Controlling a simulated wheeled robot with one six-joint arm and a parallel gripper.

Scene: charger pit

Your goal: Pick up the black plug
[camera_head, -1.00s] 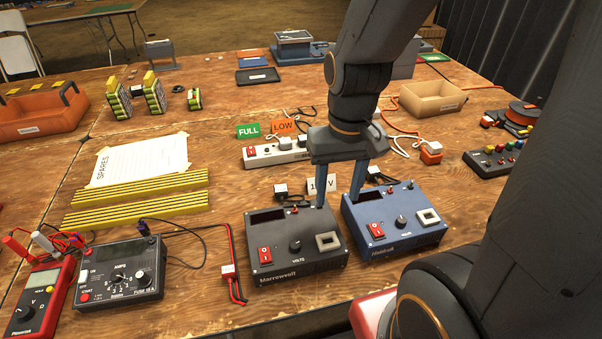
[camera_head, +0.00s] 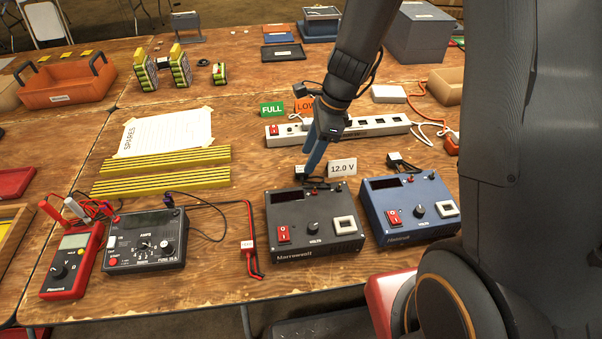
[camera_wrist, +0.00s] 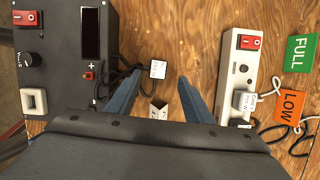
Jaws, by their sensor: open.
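A black plug with a white-labelled face (camera_wrist: 157,70) lies on the wooden bench behind the dark grey Marrowell supply (camera_head: 310,245). Its black cord runs to the supply's back. In the wrist view my gripper (camera_wrist: 161,80) is open, a finger on each side of the plug's line, and nothing is held. The height gap to the plug is hard to tell.
A white power strip (camera_head: 375,127) with a red switch lies behind my gripper. A 12.0 V card (camera_head: 342,168) stands close to the fingers. A blue supply (camera_head: 410,208) is at the right. FULL (camera_head: 271,109) and LOW (camera_head: 305,104) cards stand behind the strip.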

